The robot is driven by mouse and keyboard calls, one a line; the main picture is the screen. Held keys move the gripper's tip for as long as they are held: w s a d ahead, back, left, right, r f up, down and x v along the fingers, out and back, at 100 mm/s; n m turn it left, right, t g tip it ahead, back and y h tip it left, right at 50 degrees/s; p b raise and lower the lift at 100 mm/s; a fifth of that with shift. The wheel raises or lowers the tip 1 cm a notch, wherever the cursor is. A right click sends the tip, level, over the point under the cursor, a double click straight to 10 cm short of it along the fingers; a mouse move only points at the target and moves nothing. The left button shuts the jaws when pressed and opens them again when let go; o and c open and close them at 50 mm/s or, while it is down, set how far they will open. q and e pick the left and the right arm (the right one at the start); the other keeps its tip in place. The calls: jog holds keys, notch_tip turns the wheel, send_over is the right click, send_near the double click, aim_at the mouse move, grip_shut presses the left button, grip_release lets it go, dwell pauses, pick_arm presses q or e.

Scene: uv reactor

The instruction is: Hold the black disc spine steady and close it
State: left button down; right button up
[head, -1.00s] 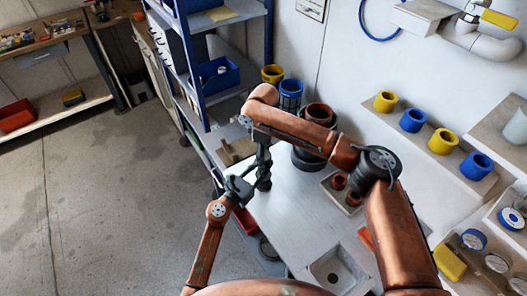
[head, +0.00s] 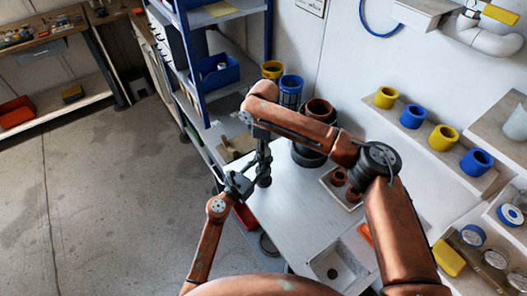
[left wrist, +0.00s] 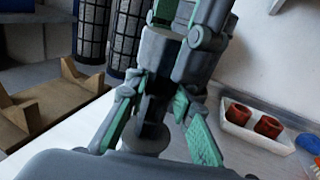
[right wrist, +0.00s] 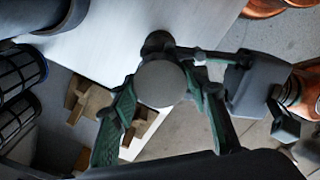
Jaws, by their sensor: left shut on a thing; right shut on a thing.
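The black disc spine (left wrist: 154,106) is a dark upright post, mostly hidden by the fingers. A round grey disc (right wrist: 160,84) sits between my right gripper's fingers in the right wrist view. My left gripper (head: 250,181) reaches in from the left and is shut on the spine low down. Its green-padded fingers (left wrist: 155,121) stand on both sides of the spine in the left wrist view. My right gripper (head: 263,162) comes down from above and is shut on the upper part. I cannot tell whether the spine is fully closed.
The spine is at the left end of the white worktop (head: 300,208), beside a wooden rack (head: 236,147). Yellow and blue canisters (head: 290,86) and a dark pot stand behind. A white tray with red cups (head: 338,178) and a sink (head: 334,268) lie right.

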jog(key=o, duration=1.4)
jog(key=shift+c, duration=0.2)
jog(key=shift+r, duration=0.1)
notch_tip(320, 180, up, 12)
pick_arm(q)
jog(key=c, duration=1.6)
grip_release()
